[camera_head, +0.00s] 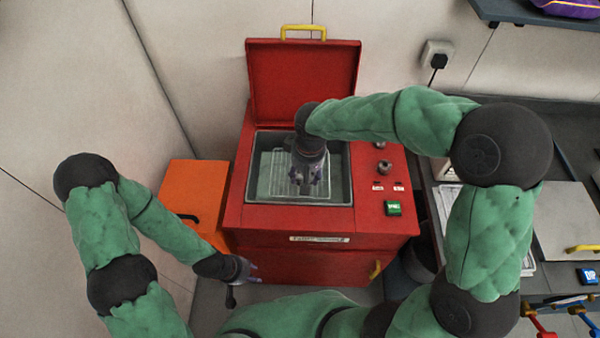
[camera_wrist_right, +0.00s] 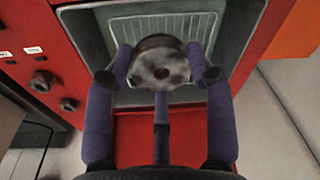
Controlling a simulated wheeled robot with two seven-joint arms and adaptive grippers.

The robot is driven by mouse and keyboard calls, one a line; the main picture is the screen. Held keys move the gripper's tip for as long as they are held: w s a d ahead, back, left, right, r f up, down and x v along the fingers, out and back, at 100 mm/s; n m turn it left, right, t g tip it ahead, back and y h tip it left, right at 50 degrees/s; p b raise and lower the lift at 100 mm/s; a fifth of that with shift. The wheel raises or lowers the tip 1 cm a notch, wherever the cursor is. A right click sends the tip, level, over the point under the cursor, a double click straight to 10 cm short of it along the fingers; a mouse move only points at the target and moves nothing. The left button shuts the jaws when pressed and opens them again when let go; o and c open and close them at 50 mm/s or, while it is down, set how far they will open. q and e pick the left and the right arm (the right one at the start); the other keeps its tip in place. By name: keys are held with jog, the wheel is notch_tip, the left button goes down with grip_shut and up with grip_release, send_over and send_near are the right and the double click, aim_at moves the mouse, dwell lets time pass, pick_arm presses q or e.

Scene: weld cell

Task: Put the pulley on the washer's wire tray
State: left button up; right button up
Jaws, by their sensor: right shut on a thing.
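The pulley (camera_wrist_right: 160,68), a round grey metal piece with a dark rim and a centre hole, is held between the purple fingers of my right gripper (camera_wrist_right: 160,75). The washer (camera_head: 232,215) is a red box with its lid up. Its wire tray (camera_head: 272,180) lies inside the basin and also shows behind the pulley in the right wrist view (camera_wrist_right: 190,28). In the head view my right gripper (camera_head: 308,180) points down over the tray and hides the pulley; the height of the gap is unclear. My left gripper (camera_head: 248,270) is empty and its fingers look apart, in front of the washer.
The raised red lid (camera_head: 300,85) with a yellow handle stands behind the basin. Knobs and a green switch (camera_head: 393,208) are on the washer's right panel. An orange cabinet (camera_head: 185,200) stands to the left. A dark bench (camera_head: 560,150) runs along the right.

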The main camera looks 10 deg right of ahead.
jog(key=shift+s+a+f+n, duration=0.2)
jog(key=shift+s+a+n, duration=0.2)
jog(key=shift+s+a, duration=0.4)
jog(key=shift+w+f, duration=0.2)
jog(key=shift+f, duration=0.05)
jog(key=w+f, duration=0.1)
jog(key=w, duration=0.1)
jog(key=w+d+f+b, duration=0.1)
jog(key=w, duration=0.2)
jog(key=w+f, duration=0.1)
jog(key=w, duration=0.2)
jog(key=shift+d+f, duration=0.35)
jog(key=shift+d, duration=0.05)
jog(key=w+f, duration=0.2)
jog(key=w+d+f+b, duration=0.1)
jog(key=w+f, duration=0.1)
jog(key=f, duration=0.1)
jog(key=shift+w+f, duration=0.15)
jog(key=shift+w, duration=0.1)
jog(key=shift+w+f+b, duration=0.15)
jog(key=shift+f+b, duration=0.05)
jog(key=shift+b, duration=0.1)
notch_tip(320, 180, down, 3)
jog(key=shift+w+f+b, duration=0.1)
jog(key=shift+f+b, duration=0.05)
jog(key=shift+b, duration=0.35)
